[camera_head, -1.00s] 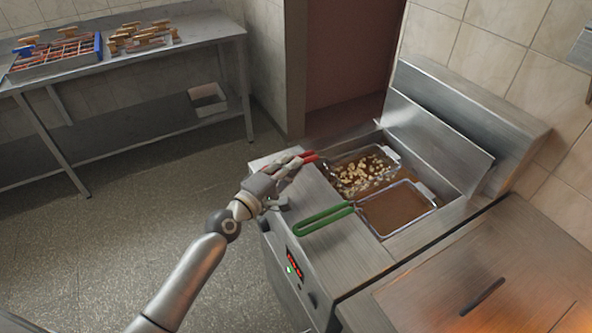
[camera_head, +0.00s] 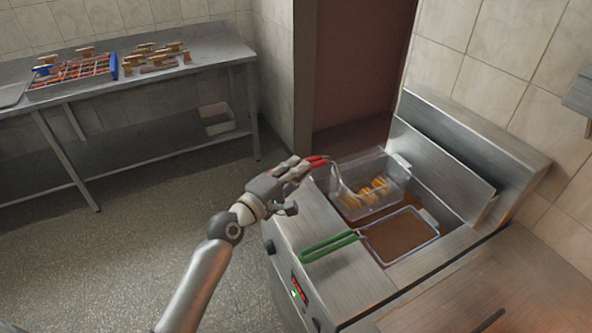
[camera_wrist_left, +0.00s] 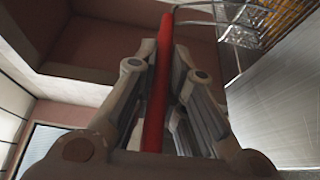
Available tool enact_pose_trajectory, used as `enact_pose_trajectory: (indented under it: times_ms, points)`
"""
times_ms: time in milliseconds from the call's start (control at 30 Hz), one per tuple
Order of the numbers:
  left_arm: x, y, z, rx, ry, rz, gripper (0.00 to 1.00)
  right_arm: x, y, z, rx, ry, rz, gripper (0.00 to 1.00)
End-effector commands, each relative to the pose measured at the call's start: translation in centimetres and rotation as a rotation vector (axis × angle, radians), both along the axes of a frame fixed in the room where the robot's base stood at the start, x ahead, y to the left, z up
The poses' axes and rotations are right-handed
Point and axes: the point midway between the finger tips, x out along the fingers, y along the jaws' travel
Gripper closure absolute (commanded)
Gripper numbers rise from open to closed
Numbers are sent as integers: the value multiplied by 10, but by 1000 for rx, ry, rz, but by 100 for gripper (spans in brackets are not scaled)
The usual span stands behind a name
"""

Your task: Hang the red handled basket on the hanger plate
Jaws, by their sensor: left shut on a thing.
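The red handled basket (camera_head: 366,192) is a clear wire basket with golden fried pieces in it, in the head view at the back of the fryer. It is lifted above the oil. My left gripper (camera_head: 307,165) is shut on its red handle (camera_wrist_left: 157,85), which runs between the fingers in the left wrist view. The basket's wire corner (camera_wrist_left: 255,14) shows at the top right there. The hanger plate is probably the upright steel panel (camera_head: 440,137) behind the fryer wells; the basket is apart from it. My right gripper is not in view.
A second basket with a green handle (camera_head: 330,246) sits in the front oil well. A steel counter (camera_head: 530,285) lies at the lower right. A steel table (camera_head: 215,62) with a tray and wooden-handled items stands at the back left.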

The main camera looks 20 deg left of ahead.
Motion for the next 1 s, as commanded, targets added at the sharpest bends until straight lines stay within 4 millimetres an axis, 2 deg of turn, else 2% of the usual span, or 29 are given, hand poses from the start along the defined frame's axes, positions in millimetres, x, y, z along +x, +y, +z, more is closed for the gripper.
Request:
enact_pose_trajectory:
  times_ms: [33,700,900,1000]
  points:
    - [0,0,18,-3,-6,1,100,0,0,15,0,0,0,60]
    - [0,0,110,-3,-6,1,100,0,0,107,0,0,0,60]
    - [1,0,135,-5,-7,1,100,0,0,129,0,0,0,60]
    - [1,0,138,-4,-6,1,100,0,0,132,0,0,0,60]
